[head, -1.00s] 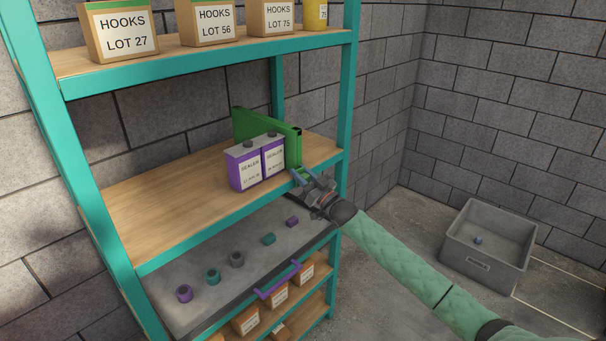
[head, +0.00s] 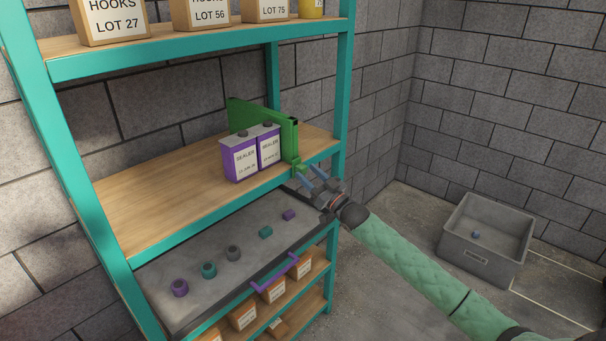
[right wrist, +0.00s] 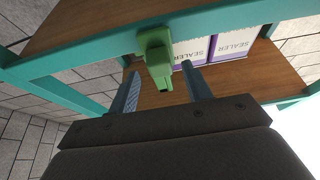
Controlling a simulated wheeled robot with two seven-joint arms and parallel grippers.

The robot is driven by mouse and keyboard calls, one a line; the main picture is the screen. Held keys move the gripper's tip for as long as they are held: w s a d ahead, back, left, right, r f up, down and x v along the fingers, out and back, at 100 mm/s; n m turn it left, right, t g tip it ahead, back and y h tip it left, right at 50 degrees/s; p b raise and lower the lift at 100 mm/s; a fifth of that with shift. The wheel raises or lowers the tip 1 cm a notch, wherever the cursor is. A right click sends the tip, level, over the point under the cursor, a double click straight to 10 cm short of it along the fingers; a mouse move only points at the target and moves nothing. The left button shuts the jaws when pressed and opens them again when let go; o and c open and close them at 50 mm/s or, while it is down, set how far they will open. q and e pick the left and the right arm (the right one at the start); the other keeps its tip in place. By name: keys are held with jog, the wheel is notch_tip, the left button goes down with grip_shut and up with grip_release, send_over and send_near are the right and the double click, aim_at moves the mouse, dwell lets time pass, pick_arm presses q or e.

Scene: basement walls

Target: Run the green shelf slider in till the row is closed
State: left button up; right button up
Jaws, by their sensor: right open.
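The green shelf slider (head: 288,136) stands upright on the middle shelf, right of two purple-and-white sealer cans (head: 250,153). The cans stand side by side; whether the slider touches them I cannot tell. The slider's green front tab (head: 298,167) is at the shelf's front edge and shows in the right wrist view (right wrist: 157,55). My right gripper (head: 310,176) is open and empty in front of the tab, slightly right of it. In the right wrist view its fingers (right wrist: 161,72) are on either side of the tab's lower end, apart from it. My left gripper is not in view.
The teal rack's right post (head: 341,85) is close beside my right gripper. Below is a grey drawer (head: 215,285) with several small parts and a purple handle (head: 277,273). A grey bin (head: 486,240) stands on the floor. The middle shelf (head: 160,195) is bare left of the cans.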

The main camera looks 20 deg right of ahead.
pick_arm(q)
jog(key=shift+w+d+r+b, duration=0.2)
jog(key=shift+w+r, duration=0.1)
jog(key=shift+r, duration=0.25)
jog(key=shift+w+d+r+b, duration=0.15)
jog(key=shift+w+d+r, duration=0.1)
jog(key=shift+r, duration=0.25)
pick_arm(e)
jog(key=shift+v, duration=1.15)
